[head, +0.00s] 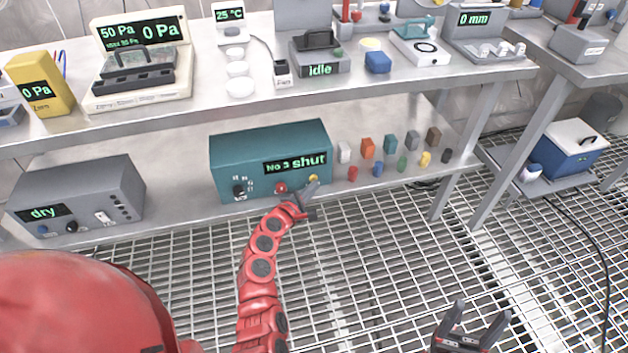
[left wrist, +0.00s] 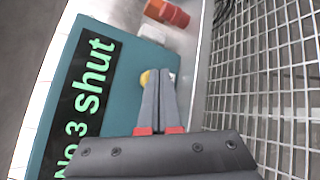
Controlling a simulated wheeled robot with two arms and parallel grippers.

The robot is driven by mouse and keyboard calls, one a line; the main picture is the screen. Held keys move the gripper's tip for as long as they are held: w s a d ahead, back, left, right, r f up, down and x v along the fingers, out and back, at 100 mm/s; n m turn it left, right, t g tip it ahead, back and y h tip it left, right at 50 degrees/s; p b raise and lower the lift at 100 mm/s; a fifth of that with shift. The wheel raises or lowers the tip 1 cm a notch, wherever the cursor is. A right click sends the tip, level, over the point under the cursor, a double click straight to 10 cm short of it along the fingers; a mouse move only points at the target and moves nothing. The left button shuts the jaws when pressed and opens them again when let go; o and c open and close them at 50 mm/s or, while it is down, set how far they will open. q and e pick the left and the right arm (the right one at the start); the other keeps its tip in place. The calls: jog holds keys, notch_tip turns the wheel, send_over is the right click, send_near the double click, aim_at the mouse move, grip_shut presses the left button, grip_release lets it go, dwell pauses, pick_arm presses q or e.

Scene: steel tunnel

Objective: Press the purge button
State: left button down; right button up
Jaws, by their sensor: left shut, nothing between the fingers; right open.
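A teal box (head: 262,150) with a green display reading "No 3 shut" stands on the lower shelf. Its front carries a black knob (head: 239,190), a red button (head: 281,188) and a yellow button (head: 313,178). No purge label is readable. My left gripper (head: 313,187) is shut and empty, its tips at the yellow button. In the left wrist view the yellow button (left wrist: 144,79) is partly hidden behind the fingertips (left wrist: 157,72); I cannot tell whether they touch it. My right gripper (head: 479,312) is open and empty, low over the grated floor.
Several small coloured blocks (head: 367,148) stand right of the teal box on the lower shelf. A grey box (head: 80,190) reading "dry" stands to its left. The upper shelf (head: 200,92) with instruments overhangs. Open grating (head: 400,240) lies in front.

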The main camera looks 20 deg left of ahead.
pick_arm(q)
jog(key=shift+w+a, duration=0.1)
jog(key=shift+w, duration=0.05)
dwell(0.5)
jog(key=shift+s+d+p, duration=0.3)
jog(key=shift+s+d, duration=0.1)
jog(key=shift+s, duration=0.3)
jog(key=shift+d, duration=0.1)
jog(key=shift+s+d+p, duration=0.2)
jog(key=shift+s+d, duration=0.25)
jog(key=shift+s, duration=0.25)
jog(key=shift+s+d+p, duration=0.15)
jog(key=shift+s+d, duration=0.25)
jog(key=shift+s, duration=0.25)
jog(key=shift+s+d+p, duration=0.2)
jog(key=shift+s+d, duration=0.25)
jog(key=shift+s, duration=0.25)
